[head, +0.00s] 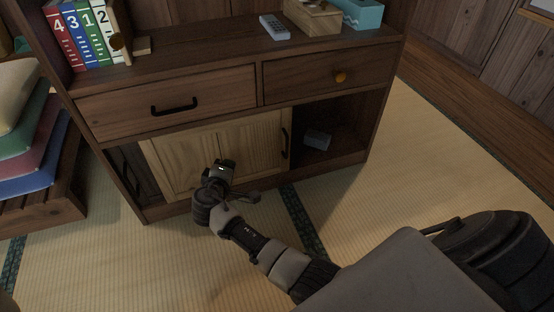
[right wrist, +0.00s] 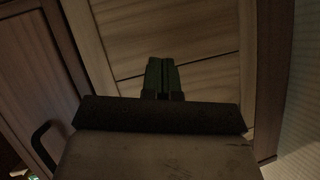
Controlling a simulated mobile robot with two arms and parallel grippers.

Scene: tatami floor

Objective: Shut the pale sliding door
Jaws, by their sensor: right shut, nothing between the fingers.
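The pale sliding door (head: 245,143) sits in the lower front of a dark wooden cabinet, with a black upright handle (head: 285,143) near its right edge. It covers the middle, leaving an open bay to its right and a narrow dark gap (head: 127,178) at its left. My right gripper (head: 223,166) is in front of the door's lower middle, shut and empty. In the right wrist view, its closed fingers (right wrist: 162,74) point at pale panelling (right wrist: 185,35); I cannot tell whether they touch it. My left gripper is not in view.
A small grey box (head: 318,140) lies in the right bay. Two drawers (head: 170,100) are above the door. Books (head: 88,38), a remote (head: 274,27) and boxes stand on top. Stacked cushions (head: 35,150) are at left. Tatami (head: 430,150) is clear at right.

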